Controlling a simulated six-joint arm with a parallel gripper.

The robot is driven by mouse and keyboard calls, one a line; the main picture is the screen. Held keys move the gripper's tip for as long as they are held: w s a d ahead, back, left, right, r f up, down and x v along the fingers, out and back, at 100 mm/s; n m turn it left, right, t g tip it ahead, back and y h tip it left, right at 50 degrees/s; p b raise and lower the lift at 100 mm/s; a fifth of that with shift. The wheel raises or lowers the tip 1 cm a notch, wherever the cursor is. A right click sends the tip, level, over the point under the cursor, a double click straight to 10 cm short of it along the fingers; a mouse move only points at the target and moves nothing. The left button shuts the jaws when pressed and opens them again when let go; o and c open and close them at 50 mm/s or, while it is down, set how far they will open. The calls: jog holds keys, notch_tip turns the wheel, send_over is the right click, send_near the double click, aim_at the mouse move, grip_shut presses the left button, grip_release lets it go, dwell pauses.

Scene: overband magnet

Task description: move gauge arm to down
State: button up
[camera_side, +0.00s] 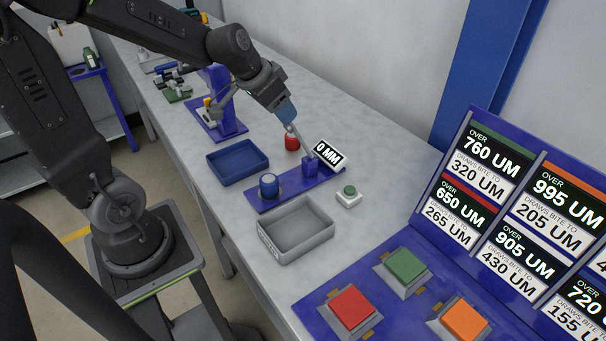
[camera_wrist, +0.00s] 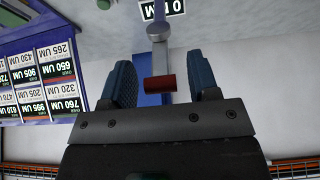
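The gauge stands on a blue base plate (camera_side: 298,189), with a blue post (camera_side: 310,167) and a sign reading "0 MM" (camera_side: 329,153). Its slim grey gauge arm (camera_side: 298,138) slants up from the post towards my gripper (camera_side: 288,113). In the wrist view the grey gauge arm (camera_wrist: 158,55) ends in a red crosspiece (camera_wrist: 160,89). The crosspiece lies between the two blue fingers of my gripper (camera_wrist: 163,84), with a visible gap on each side. My gripper is open. The sign shows upside down at the top of the wrist view (camera_wrist: 162,8).
A blue round part (camera_side: 269,185) sits on the plate's left end. A panel with red (camera_side: 351,306), green (camera_side: 405,265) and orange (camera_side: 463,320) buttons stands in front.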

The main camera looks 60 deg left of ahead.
jog(key=o, duration=0.3)
jog(key=shift+r, duration=0.1)
jog(key=shift+s+r, duration=1.15)
jog(key=shift+s, duration=0.15)
jog(key=shift+s+r, duration=1.1)
jog(key=shift+s, duration=0.2)
jog(key=v, duration=1.3)
jog(key=s+d+f, duration=0.1)
jog(key=d+f, duration=0.2)
jog(key=s+d+f, duration=0.1)
jog(key=d+f, duration=0.6)
jog(key=shift+s, duration=0.4)
